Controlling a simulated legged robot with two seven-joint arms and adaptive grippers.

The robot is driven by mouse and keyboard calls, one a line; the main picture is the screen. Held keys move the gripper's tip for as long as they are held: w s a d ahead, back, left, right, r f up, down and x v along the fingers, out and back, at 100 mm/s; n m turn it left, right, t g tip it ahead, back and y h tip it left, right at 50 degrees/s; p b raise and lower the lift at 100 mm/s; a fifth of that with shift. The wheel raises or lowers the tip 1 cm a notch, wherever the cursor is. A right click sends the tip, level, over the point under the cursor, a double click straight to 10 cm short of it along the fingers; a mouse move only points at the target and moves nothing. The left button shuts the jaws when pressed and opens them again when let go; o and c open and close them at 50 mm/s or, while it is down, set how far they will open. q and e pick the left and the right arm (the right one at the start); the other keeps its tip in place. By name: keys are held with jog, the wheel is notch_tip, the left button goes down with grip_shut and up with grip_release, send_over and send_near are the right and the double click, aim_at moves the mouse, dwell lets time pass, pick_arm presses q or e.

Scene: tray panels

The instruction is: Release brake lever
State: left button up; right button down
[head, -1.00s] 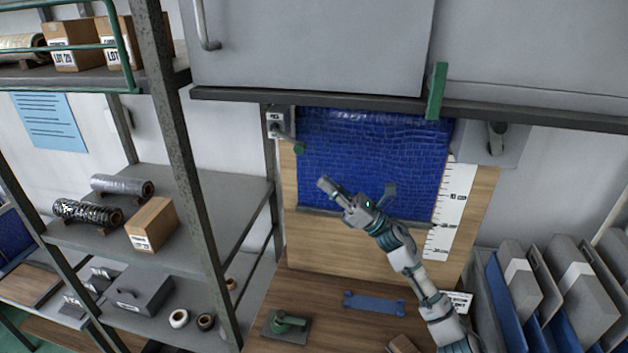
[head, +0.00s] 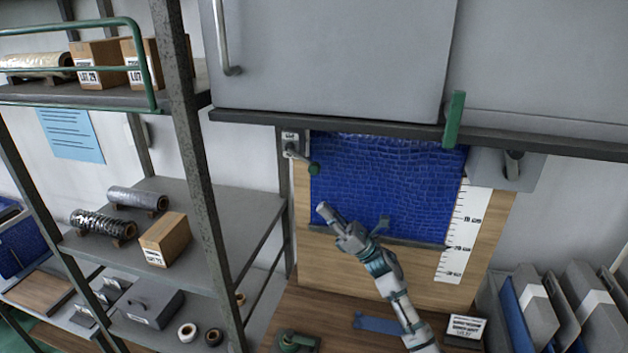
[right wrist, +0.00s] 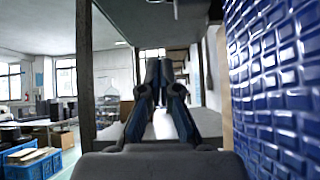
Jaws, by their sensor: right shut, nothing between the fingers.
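A small lever with a green knob (head: 313,169) hangs from a grey wall bracket (head: 291,143) at the upper left corner of the blue textured panel (head: 385,185). A second green-handled lever (head: 297,341) sits on a plate on the wooden bench, partly cut off at the bottom. No label tells which one is the brake lever. My right gripper (head: 322,209) is in front of the panel's lower left, a little below the knob and apart from it. It is shut and empty. In the right wrist view its fingers (right wrist: 159,76) meet, with the blue panel (right wrist: 275,85) close at the right. My left gripper is out of view.
A grey cabinet (head: 325,60) and dark ledge overhang the panel, with a green handle (head: 454,119) at the ledge. A shelf post (head: 200,180) and loaded shelves stand at left. A blue strip (head: 380,324) lies on the bench; panels stand in a rack (head: 540,310) at right.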

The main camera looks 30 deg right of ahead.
aim_at(302, 159)
jog(key=w+a+r+p, duration=0.2)
jog(key=r+p, duration=0.3)
jog(key=r, duration=0.4)
jog(key=shift+w+a, duration=0.4)
jog(key=shift+a, duration=0.15)
